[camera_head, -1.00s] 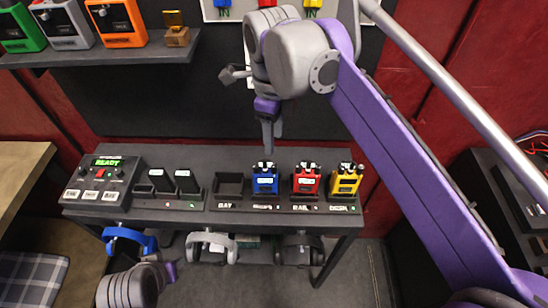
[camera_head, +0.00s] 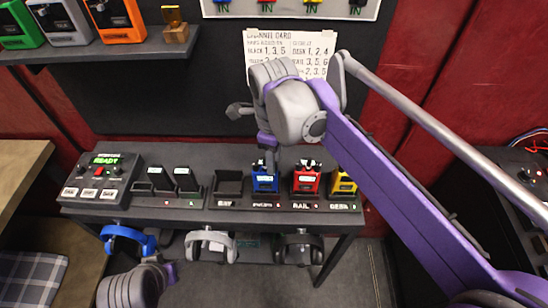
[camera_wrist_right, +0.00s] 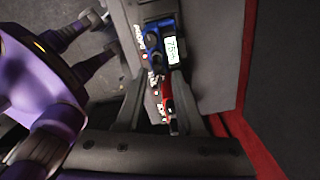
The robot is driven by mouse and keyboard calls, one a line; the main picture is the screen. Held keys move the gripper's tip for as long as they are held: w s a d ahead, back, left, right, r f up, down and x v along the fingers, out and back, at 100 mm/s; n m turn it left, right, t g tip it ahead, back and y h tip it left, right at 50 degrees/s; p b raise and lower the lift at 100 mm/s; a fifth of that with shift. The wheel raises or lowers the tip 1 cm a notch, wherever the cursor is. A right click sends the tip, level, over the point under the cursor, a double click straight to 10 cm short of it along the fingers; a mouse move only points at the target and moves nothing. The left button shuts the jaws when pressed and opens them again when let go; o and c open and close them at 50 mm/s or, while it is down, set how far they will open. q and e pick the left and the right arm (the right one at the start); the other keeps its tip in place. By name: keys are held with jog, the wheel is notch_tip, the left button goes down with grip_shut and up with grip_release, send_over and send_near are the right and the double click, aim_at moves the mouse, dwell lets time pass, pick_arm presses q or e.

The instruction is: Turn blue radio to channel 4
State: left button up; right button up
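The blue radio (camera_head: 265,183) stands upright in a dock on the dark table, left of the red radio (camera_head: 306,180). My right gripper (camera_head: 269,158) points down at the blue radio's top, where its knobs are partly hidden. In the right wrist view its two fingers (camera_wrist_right: 160,82) are spread, with the blue radio (camera_wrist_right: 153,42) beyond their tips and a small lit display (camera_wrist_right: 173,50) beside it. The display is too small to read surely. I cannot tell whether the fingers touch the radio. My left gripper (camera_head: 170,272) shows only partly at the lower left.
A yellow radio (camera_head: 343,184) stands right of the red one, partly behind my right arm. An empty dock (camera_head: 228,186) is on the left. A console (camera_head: 103,178) reads READY. A channel card (camera_head: 318,50) hangs behind my arm. Headsets (camera_head: 210,242) hang below the table.

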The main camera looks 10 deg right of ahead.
grip_shut()
jog(key=shift+n, duration=0.4)
jog(key=n+p, duration=0.1)
jog(key=n, duration=0.3)
jog(key=shift+n, duration=0.3)
jog(key=n, duration=0.4)
jog(key=shift+n, duration=0.4)
jog(key=shift+o, duration=1.4)
grip_release()
jog(key=shift+r, duration=0.1)
